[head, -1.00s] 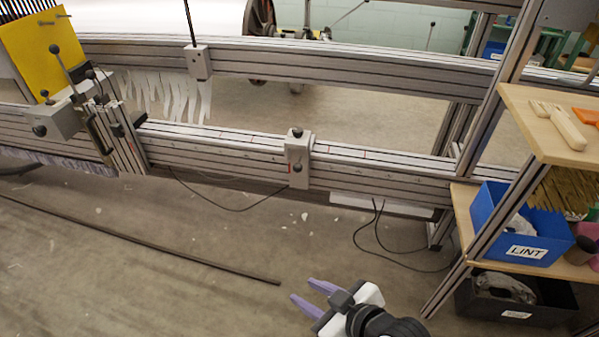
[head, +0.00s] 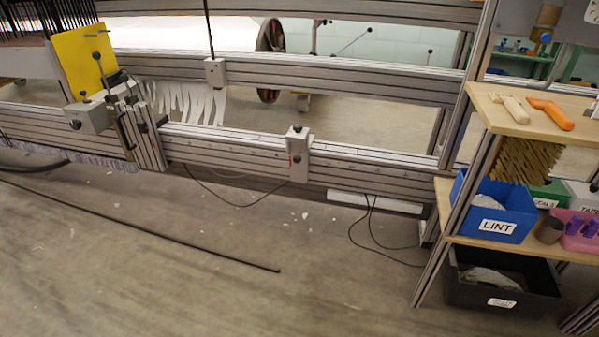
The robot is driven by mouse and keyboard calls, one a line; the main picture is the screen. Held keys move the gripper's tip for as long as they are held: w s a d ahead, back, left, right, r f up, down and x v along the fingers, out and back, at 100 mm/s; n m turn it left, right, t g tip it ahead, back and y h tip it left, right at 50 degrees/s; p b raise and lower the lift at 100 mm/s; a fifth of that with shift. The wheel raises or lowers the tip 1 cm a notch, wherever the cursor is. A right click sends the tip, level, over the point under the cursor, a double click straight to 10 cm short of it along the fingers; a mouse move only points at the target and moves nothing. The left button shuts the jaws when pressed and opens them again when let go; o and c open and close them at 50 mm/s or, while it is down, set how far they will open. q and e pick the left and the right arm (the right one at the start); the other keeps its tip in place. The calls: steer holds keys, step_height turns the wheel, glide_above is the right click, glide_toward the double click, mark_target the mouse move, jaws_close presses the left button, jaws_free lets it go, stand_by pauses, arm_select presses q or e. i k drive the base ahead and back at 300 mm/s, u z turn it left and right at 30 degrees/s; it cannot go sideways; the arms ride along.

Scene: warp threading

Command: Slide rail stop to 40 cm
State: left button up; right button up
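The numbers of the scale are too small to read. Neither of my grippers is in view.
A clamp-like carriage (head: 138,128) stands on the rail at left. A shelf at right holds a blue LINT bin (head: 494,212), a black bin (head: 500,283) and an orange tool (head: 551,114). Cables hang below the rail. A dark rod (head: 180,242) lies on the open floor.

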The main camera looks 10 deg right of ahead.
mark_target(298, 145)
steer(key=u, duration=0.55)
steer(key=i, duration=1.4)
steer(key=z, duration=0.35)
